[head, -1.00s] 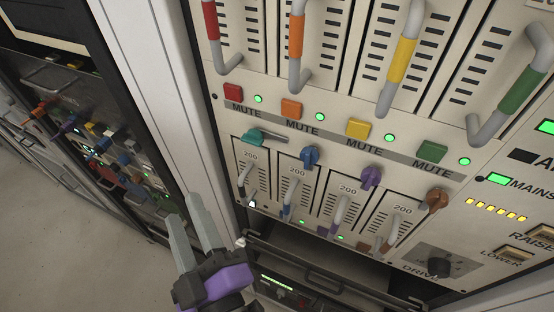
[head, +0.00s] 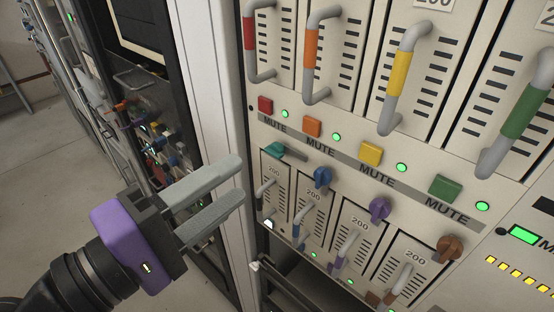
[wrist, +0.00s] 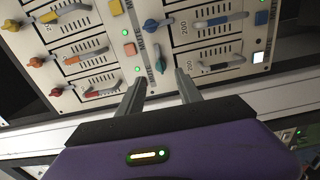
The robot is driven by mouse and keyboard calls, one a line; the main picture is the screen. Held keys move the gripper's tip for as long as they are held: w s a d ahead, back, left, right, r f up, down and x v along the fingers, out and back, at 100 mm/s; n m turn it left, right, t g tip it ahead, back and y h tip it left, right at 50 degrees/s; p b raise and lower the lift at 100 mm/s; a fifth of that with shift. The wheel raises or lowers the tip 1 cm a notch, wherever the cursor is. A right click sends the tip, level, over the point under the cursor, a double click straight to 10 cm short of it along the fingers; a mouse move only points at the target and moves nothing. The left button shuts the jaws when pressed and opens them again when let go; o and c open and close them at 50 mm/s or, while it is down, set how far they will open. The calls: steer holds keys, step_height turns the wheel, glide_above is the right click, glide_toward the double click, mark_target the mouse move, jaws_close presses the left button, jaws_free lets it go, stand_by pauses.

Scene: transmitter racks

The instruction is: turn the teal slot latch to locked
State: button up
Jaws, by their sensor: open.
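The teal latch (head: 275,150) sits on the rack front above the leftmost small 200 module (head: 277,192). In the head view its grey part points right, across the panel. My gripper (head: 239,178) is open and empty, left of the latch, with its fingers pointing toward the rack. In the wrist view the teal latch (wrist: 160,66) shows between the two open fingertips of my gripper (wrist: 159,78), with the panel beyond them. I see no contact with the latch. Nothing hides it in either view.
Blue (head: 322,177), purple (head: 379,209) and brown (head: 450,247) latches stand in a row to the right. Mute buttons, such as the red one (head: 265,104), lie above. Module handles (head: 265,192) stick out below. A white rack post (head: 218,90) stands on the left.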

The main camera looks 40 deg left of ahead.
mark_target(273, 155)
steer(key=shift+w+d+p, duration=0.15)
steer(key=shift+w+p, duration=0.25)
steer(key=shift+w, duration=1.55)
steer(key=shift+w+d+p, duration=0.15)
steer(key=shift+w+p, duration=0.25)
steer(key=shift+w, duration=1.55)
jaws_close()
